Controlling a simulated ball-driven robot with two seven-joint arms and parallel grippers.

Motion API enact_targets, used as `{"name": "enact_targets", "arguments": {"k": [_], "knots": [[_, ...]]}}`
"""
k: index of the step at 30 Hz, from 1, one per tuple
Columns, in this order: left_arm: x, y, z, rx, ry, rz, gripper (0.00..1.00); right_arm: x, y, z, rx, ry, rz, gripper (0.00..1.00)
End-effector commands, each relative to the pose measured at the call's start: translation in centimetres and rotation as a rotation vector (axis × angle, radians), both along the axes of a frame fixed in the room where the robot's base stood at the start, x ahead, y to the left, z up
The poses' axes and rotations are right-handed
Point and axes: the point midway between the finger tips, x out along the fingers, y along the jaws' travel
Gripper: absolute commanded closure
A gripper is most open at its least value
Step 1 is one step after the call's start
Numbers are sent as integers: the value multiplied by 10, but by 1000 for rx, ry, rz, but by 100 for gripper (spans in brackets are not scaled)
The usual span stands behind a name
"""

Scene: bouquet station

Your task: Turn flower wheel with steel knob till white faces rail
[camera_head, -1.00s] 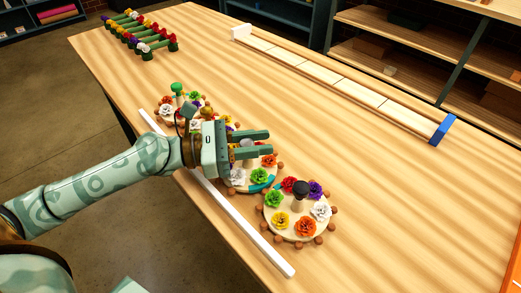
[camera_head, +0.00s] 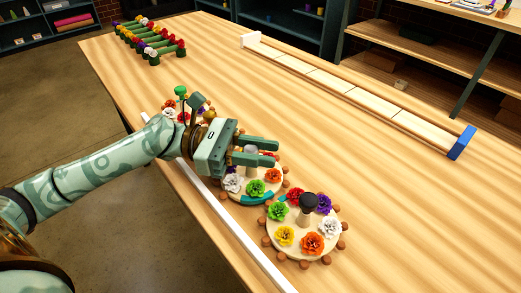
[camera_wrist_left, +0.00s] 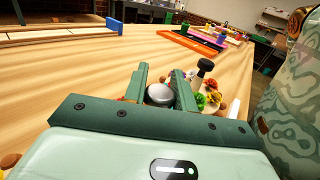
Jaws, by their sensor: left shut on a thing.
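The steel-knob flower wheel (camera_head: 244,192) is the middle of three wheels. Its steel knob (camera_head: 249,153) is between the fingers of my left gripper (camera_head: 266,151), which is shut on it. The knob also shows in the left wrist view (camera_wrist_left: 160,94). The white flower (camera_head: 232,183) is on the wheel's left, rail-facing side; the green flower (camera_head: 256,187) is in front and the orange flower (camera_head: 272,175) is to the right. My gripper hides the wheel's far side. The white rail (camera_head: 238,235) runs along the table's near-left edge. My right gripper is out of view.
A black-knob flower wheel (camera_head: 303,247) stands close to the front right. A green-knob wheel (camera_head: 181,92) stands behind my gripper, partly hidden. A flower rack (camera_head: 150,42) is at the far left, and a long segmented tray with a blue end (camera_head: 462,142) lies at the back.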

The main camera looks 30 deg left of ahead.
Motion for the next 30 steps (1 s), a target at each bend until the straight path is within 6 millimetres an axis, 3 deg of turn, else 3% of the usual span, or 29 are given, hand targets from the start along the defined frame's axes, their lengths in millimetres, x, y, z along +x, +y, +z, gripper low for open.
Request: {"name": "enact_targets", "arguments": {"k": [3,4,6,20,26,30], "knots": [[0,0,-1,1,0,0,96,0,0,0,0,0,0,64],[0,0,-1,1,0,0,65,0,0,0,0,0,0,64],[0,0,-1,1,0,0,53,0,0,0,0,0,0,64],[-1,3,0,0,2,2,53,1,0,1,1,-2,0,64],[-13,36,2,3,4,4,53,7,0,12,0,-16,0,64],[-26,74,5,0,1,6,53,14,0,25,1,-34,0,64]]}}
